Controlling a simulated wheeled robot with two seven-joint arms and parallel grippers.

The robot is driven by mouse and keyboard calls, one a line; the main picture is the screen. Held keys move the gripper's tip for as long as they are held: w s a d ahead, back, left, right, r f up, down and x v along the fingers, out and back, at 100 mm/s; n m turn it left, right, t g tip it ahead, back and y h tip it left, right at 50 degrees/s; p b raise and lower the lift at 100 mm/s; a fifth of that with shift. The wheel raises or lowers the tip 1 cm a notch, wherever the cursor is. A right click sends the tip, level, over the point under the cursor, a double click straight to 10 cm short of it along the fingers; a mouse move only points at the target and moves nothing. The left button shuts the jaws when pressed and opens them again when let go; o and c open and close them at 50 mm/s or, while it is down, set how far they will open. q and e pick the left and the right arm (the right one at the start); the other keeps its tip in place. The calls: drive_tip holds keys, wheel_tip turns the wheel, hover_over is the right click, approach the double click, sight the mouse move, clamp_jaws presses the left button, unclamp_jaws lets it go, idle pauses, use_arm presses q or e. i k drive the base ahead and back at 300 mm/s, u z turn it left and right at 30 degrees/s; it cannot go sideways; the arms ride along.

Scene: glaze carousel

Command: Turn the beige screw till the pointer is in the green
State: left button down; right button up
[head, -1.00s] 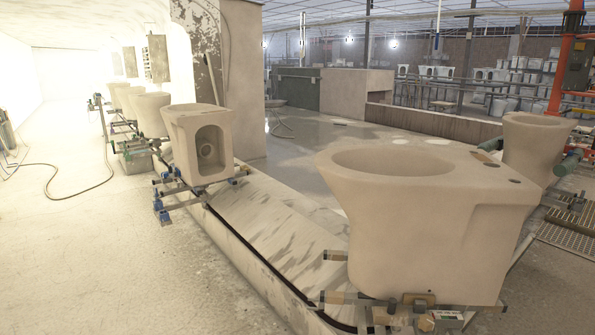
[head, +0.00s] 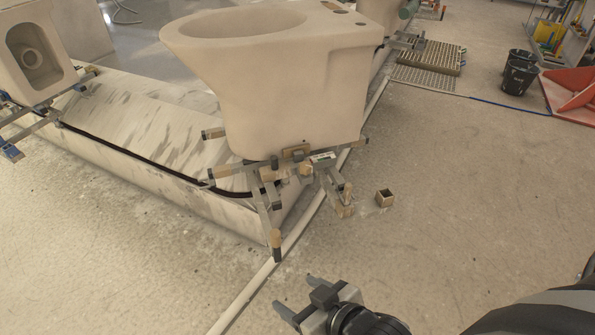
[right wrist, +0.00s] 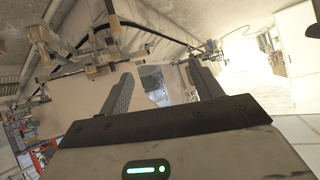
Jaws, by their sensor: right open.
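A metal carriage (head: 262,178) sits under the large beige ceramic bowl (head: 285,85) in the head view. A small rounded beige piece (head: 306,169), which looks like the beige screw, is on its front. Beside it is a small white plate with green on it (head: 322,158), probably the scale. The pointer is too small to make out. My right gripper (head: 294,293) is open and empty, below and in front of the carriage, well apart from it. Its open fingers show in the right wrist view (right wrist: 162,75). My left gripper is out of view.
Several metal bars with beige and dark ends stick out from the carriage. A small open brown box (head: 384,198) lies on the floor to its right. A pale pipe (head: 258,283) runs along the floor.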

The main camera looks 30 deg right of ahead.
sight(305, 167)
drive_tip(key=u, duration=0.4)
drive_tip(key=k, duration=0.25)
drive_tip(key=z, duration=0.9)
drive_tip(key=i, duration=1.2)
drive_tip(key=u, duration=0.35)
